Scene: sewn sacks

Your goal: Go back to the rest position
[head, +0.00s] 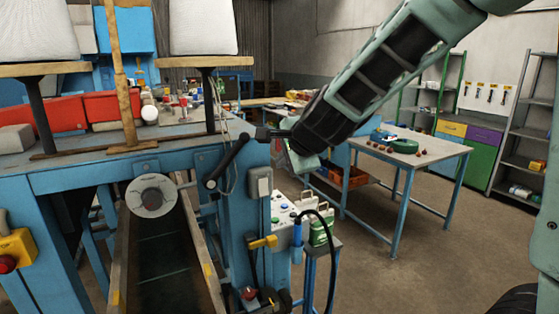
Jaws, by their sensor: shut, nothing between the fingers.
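My arm reaches in from the upper right, and my gripper (301,160) is at its lower end, near the middle of the head view. The gripper is small, partly hidden by the dark wrist, and shut with nothing held. It is close to the right of a black crank handle (228,160) on the blue bench (90,176). I cannot tell whether they touch. Two pale sacks stand on wooden boards above the bench, one at the left (38,30) and one nearer the middle (203,27). Their tops are cut off by the frame.
A blue-legged table (432,150) holds a green ring and small red items. Shelves (528,130) and a coloured cabinet (484,143) line the back right.

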